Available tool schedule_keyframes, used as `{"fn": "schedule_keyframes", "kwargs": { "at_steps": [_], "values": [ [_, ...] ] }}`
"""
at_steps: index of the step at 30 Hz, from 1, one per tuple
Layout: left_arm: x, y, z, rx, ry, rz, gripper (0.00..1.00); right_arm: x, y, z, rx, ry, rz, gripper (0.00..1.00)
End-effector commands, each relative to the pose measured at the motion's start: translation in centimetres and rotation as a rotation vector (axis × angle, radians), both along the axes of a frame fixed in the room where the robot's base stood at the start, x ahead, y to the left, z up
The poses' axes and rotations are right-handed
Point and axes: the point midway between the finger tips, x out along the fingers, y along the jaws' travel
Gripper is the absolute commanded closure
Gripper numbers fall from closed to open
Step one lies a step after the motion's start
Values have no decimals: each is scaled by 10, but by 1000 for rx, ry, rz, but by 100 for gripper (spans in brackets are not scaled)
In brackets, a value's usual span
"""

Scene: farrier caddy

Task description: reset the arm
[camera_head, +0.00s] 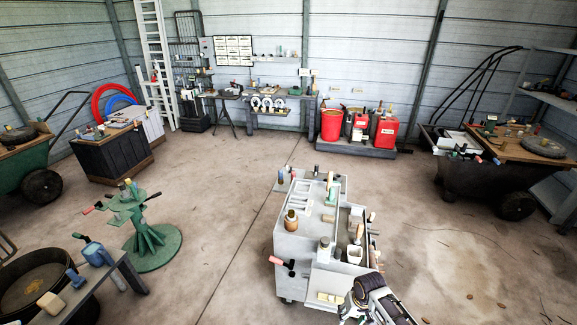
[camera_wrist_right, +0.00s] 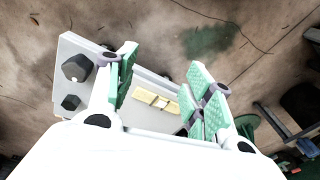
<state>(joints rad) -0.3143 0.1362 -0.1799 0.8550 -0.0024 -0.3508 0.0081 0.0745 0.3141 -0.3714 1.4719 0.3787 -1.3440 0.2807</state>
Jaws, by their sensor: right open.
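My right gripper (camera_head: 372,300) is at the bottom of the head view, beside the near right corner of the grey caddy cart (camera_head: 298,252). In the right wrist view my right gripper (camera_wrist_right: 165,85) has its green-padded fingers spread wide, with nothing held between them. Past the fingers, part of the cart (camera_wrist_right: 72,92) shows with two dark round-topped items. A pale yellow block (camera_wrist_right: 155,101) lies on a grey surface seen between the fingers. My left gripper is not in the head view.
The cart carries bottles and tools, including a brown bottle (camera_head: 291,220) and a red-handled tool (camera_head: 283,263). A green stand (camera_head: 152,245) is to the left. A dark wheeled cart (camera_head: 480,185) is at right. Open floor (camera_head: 220,190) lies between.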

Motion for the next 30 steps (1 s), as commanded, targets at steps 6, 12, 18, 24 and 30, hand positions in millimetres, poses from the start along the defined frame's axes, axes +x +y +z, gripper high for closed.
{"fn": "schedule_keyframes", "kwargs": {
  "at_steps": [6,12,18,24,30],
  "values": [
    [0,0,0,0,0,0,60,-26,24,24,17,-37,60,48],
    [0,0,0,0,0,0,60,-48,36,49,21,-75,98,48],
    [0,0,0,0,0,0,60,-69,40,78,17,-115,124,48],
    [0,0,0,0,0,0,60,-91,38,109,6,-152,139,48],
    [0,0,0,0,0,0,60,-113,30,143,-15,-188,143,48]
  ]
}}
